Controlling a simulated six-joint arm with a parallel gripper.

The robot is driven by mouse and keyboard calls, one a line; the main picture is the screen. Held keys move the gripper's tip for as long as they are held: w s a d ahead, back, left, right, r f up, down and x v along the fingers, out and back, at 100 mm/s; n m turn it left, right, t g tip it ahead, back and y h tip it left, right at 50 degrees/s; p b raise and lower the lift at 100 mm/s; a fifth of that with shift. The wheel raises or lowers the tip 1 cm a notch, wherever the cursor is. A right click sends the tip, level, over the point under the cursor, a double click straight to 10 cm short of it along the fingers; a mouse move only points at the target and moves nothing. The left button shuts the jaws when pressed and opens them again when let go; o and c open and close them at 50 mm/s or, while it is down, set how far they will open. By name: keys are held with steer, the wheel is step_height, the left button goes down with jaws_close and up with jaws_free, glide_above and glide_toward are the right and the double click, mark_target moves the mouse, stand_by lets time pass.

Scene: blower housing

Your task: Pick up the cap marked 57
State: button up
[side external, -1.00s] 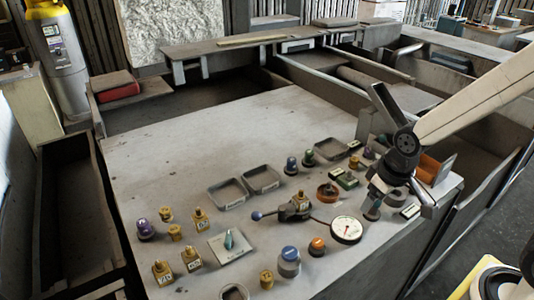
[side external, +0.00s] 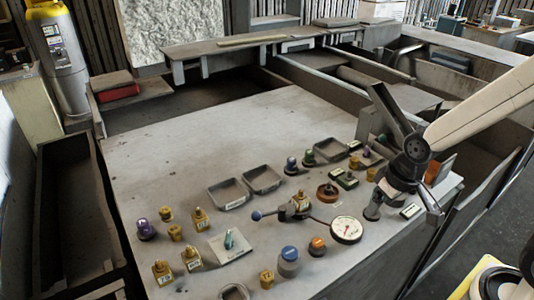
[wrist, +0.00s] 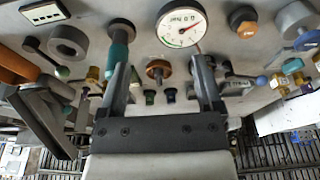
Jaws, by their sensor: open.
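Several coloured caps stand on the grey bench; I cannot read 57 on any of them. The wrist view shows an orange cap (wrist: 243,19), and a blue-topped cap (wrist: 306,40) at the right edge. My gripper (side external: 410,190) is above the bench's right end. In the wrist view its fingers (wrist: 160,62) are apart, with nothing held between them.
A white dial gauge (side external: 346,230) stands near my gripper, left of it in the side view. A valve with a blue-knobbed lever (side external: 257,215), brass fittings (side external: 162,271) and shallow trays (side external: 228,194) share the bench. The bench's far left area is clear.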

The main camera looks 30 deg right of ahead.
steer(key=m+g+y, duration=0.1)
steer(key=m, duration=2.6)
glide_above(310, 151)
steer(key=shift+s+d+f, duration=0.25)
steer(key=shift+s+f, duration=0.05)
steer(key=shift+s, duration=0.15)
steer(key=shift+f, duration=0.1)
steer(key=shift+w+a+f, duration=0.15)
steer(key=shift+f, duration=1.05)
steer(key=shift+f, duration=0.15)
